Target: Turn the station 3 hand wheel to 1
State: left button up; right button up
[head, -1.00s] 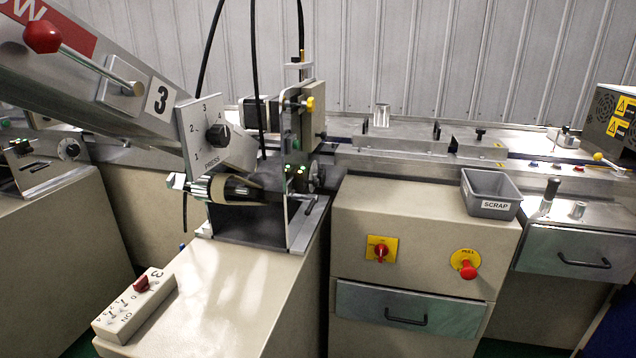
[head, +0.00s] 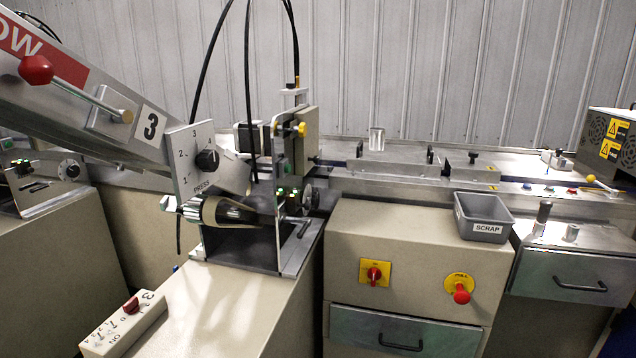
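The knob's exact setting is too small to tell. Lower right, on the upright metal frame, is a dark round wheel (head: 310,197), partly hidden by the frame. A small crank-like handle (head: 303,228) shows below it. I cannot tell for certain which of these is the hand wheel. Neither of my grippers is in view.
A switch box (head: 122,322) marked 3 with a red switch sits on the front cabinet. A grey SCRAP bin (head: 484,216) stands on the right cabinet, above a red switch (head: 374,274) and red button (head: 462,295).

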aim_at(314, 200)
jog(key=i+l+u, duration=0.3)
jog(key=l, duration=0.3)
jog(key=i+l+u, duration=0.25)
jog(key=l, duration=0.4)
jog(key=i+l+u, duration=0.15)
jog(key=l, duration=0.2)
